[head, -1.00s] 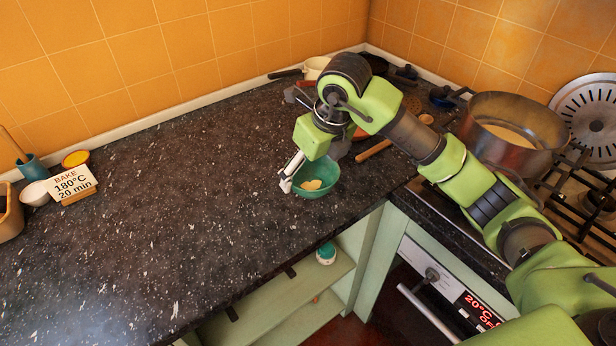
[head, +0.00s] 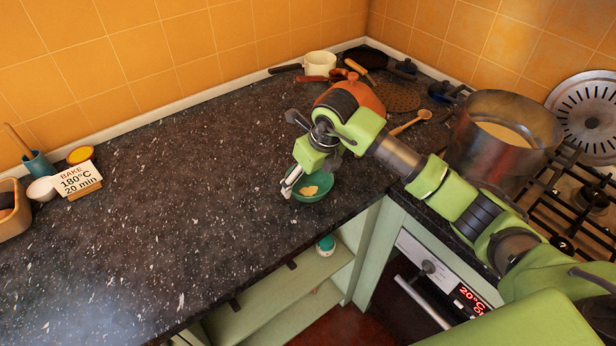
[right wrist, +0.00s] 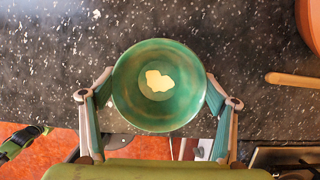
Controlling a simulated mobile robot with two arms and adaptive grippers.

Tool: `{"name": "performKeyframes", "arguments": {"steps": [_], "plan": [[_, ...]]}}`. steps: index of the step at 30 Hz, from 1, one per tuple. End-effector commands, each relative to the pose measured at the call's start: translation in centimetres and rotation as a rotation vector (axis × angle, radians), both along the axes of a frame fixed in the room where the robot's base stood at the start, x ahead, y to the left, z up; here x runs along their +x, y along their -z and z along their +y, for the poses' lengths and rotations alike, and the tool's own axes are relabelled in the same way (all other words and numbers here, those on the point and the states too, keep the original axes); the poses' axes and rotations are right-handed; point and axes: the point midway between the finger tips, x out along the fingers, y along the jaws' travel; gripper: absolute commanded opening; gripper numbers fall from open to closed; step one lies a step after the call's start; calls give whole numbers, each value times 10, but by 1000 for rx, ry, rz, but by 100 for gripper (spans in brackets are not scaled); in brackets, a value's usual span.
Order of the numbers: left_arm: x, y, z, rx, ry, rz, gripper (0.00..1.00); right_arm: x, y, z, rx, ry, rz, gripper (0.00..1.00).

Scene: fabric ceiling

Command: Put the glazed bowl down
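The glazed bowl (head: 319,181) is green and holds a small pale yellow piece. It is upright near the counter's front edge, close to the inner corner. In the right wrist view the bowl (right wrist: 146,108) fills the middle. My right gripper (right wrist: 160,84) has one finger against each side of the bowl's rim and is shut on it. In the head view the wrist hides the bowl's far side. I cannot tell whether the bowl's base touches the counter. My left gripper is not in view.
The dark speckled counter (head: 170,220) is clear to the left. A terracotta pot (head: 362,94) and a wooden spoon (head: 412,122) lie behind and right of the bowl. A large pot (head: 502,152) stands on the hob. A recipe card (head: 79,179) stands at far left.

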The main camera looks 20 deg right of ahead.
Motion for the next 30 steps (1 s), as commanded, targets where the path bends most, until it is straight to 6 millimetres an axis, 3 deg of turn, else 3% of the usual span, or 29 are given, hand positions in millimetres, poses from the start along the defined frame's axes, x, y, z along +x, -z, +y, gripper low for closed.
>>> {"name": "performKeyframes", "arguments": {"steps": [2,16,30], "plan": [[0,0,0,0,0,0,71,0,0,0,0,0,0,96],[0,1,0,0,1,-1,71,-1,-8,-1,-1,1,-3,96],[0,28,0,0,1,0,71,-28,-96,-11,-2,0,-5,96]]}}
